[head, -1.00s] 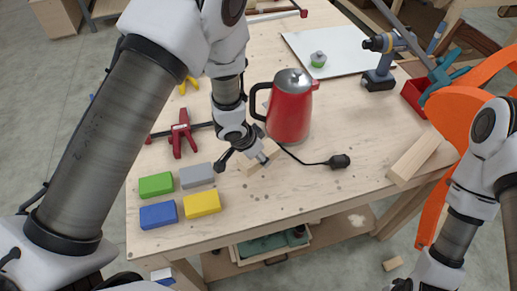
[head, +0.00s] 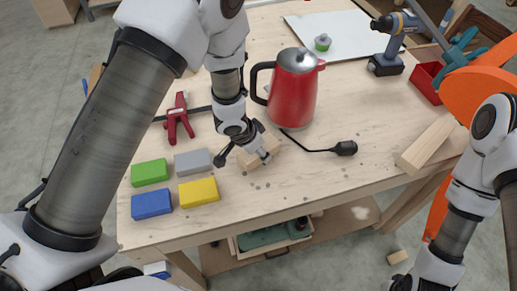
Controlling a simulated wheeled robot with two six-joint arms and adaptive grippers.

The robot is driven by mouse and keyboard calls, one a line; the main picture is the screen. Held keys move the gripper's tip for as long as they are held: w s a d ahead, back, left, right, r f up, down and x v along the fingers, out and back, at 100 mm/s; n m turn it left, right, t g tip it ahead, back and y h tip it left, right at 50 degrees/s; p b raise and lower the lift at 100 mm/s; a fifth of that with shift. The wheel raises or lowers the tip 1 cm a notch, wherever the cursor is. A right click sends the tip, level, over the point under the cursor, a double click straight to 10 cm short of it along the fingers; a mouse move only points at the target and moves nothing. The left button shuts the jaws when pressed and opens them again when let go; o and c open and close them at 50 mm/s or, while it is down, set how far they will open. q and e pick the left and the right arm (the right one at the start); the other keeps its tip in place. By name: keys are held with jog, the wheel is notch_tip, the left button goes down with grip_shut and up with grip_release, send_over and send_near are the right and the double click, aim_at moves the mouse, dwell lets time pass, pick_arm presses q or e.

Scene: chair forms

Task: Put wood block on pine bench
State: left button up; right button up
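A pale wood block (head: 272,149) lies on the wooden workbench (head: 330,185), left of the power cord and in front of the red kettle. My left gripper (head: 243,159) is down at this block, its fingers spread, one on the left and one over the block's upper side. The gripper partly hides the block, and I cannot tell whether the fingers touch it. My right arm shows at the right edge, but its gripper is out of the frame. The only bench I can make out is this workbench.
The red kettle (head: 293,92) stands close behind the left gripper. Green (head: 150,172), grey (head: 193,161), blue (head: 152,204) and yellow (head: 199,192) blocks lie to its left. A longer timber piece (head: 425,146) lies at the right edge. A drill (head: 391,45) stands behind.

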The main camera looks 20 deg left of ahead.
pick_arm(q)
jog(key=shift+f, duration=0.2)
jog(key=shift+f+b, duration=0.3)
jog(key=o, duration=1.3)
jog(key=shift+r, duration=0.1)
jog(key=v, duration=1.2)
jog(key=shift+s, duration=0.15)
